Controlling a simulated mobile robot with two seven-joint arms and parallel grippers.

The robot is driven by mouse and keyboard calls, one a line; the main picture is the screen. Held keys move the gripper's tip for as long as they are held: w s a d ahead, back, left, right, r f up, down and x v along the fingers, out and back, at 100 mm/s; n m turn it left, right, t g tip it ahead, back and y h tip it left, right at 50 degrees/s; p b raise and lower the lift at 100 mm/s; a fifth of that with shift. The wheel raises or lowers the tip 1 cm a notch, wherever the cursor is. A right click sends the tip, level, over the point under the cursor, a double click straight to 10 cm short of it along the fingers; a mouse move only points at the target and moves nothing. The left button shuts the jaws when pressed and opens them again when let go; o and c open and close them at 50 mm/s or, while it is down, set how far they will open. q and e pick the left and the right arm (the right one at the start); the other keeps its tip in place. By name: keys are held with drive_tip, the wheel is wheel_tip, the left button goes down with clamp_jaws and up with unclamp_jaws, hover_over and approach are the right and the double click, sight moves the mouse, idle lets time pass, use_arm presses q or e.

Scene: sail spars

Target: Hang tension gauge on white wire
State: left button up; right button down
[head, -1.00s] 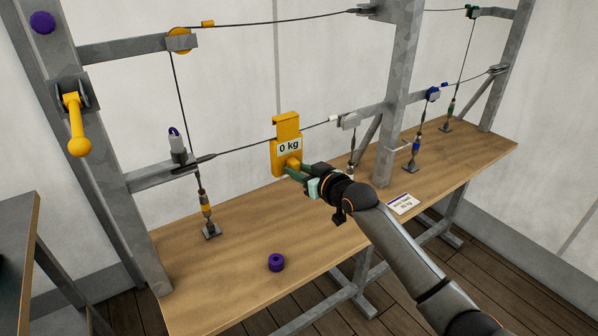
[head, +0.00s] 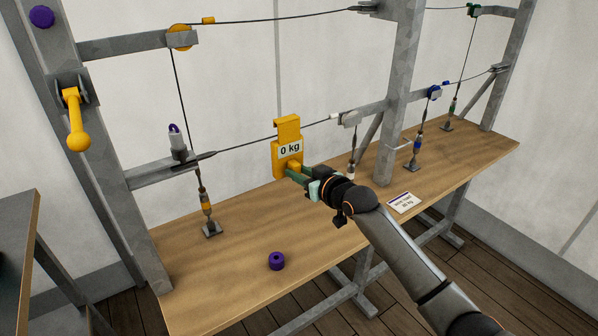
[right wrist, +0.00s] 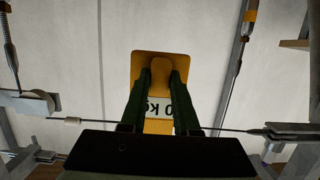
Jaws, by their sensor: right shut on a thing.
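The yellow tension gauge (head: 287,161) is upright and reads "0 kg", with a hooked plate (head: 287,127) on top. My right gripper (head: 294,172) is shut on its lower front knob. In the right wrist view the gauge (right wrist: 143,68) shows between the two green fingers (right wrist: 157,85). The wire with the white ferrule (head: 335,117) runs from a left clamp to a grey block and passes level with the gauge's upper part. The gauge hides part of the wire; I cannot tell whether the hook is over it. My left gripper is not in view.
A wooden bench (head: 245,235) lies below, with a purple spool (head: 277,261) and a white card (head: 404,203). A grey post (head: 398,90) stands to the right. A yellow lever (head: 76,122) is on the left post. An upper wire (head: 275,19) runs above.

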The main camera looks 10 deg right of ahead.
drive_tip(key=shift+f+b, duration=0.4)
drive_tip(key=shift+f, duration=0.3)
drive_tip(key=c, duration=0.8)
unclamp_jaws()
drive_tip(key=shift+o, duration=1.1)
drive_tip(key=shift+f, duration=0.15)
